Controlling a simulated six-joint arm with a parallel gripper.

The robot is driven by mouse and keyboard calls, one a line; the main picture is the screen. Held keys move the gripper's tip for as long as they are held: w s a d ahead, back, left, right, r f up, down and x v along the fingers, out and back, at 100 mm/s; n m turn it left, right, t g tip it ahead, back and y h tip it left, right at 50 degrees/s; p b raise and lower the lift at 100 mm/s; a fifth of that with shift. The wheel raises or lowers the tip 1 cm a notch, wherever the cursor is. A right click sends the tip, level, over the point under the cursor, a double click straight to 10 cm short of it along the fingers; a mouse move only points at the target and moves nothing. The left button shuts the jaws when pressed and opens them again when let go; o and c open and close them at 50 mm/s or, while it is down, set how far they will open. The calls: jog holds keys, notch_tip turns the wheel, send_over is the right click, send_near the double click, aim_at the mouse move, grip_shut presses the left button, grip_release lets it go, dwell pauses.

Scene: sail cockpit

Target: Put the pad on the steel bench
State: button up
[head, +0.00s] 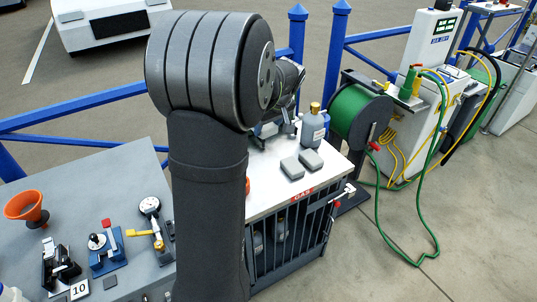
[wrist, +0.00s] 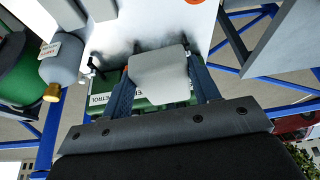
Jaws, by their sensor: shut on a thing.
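My gripper (wrist: 162,82) is shut on a light grey pad (wrist: 158,68), with a dark finger on each side of it in the wrist view. The pad is over the white top of the gas cage, close to a green container (wrist: 152,102) lettered PETROL. In the head view my arm hides most of my gripper and the held pad. The grey bench (head: 130,180), which looks like the steel bench, stands at the left in the head view.
Two grey blocks (head: 301,164) and a bottle with a brass cap (head: 313,126) stand on the white cage top (head: 262,190). The bench carries an orange funnel (head: 26,206), a gauge (head: 150,208) and a blue fixture (head: 106,250). Its back part is clear.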

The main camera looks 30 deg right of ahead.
jog(key=s+d, duration=0.7)
jog(key=s, duration=0.5)
send_over(275, 182)
jog(key=s, duration=0.1)
jog(key=f, duration=1.9)
jog(key=shift+s, duration=0.2)
jog(key=shift+d+f, duration=0.1)
jog(key=shift+f, duration=1.8)
jog(key=shift+f, duration=0.2)
jog(key=o, duration=1)
jog(key=shift+c, duration=0.2)
jog(key=shift+r, duration=0.1)
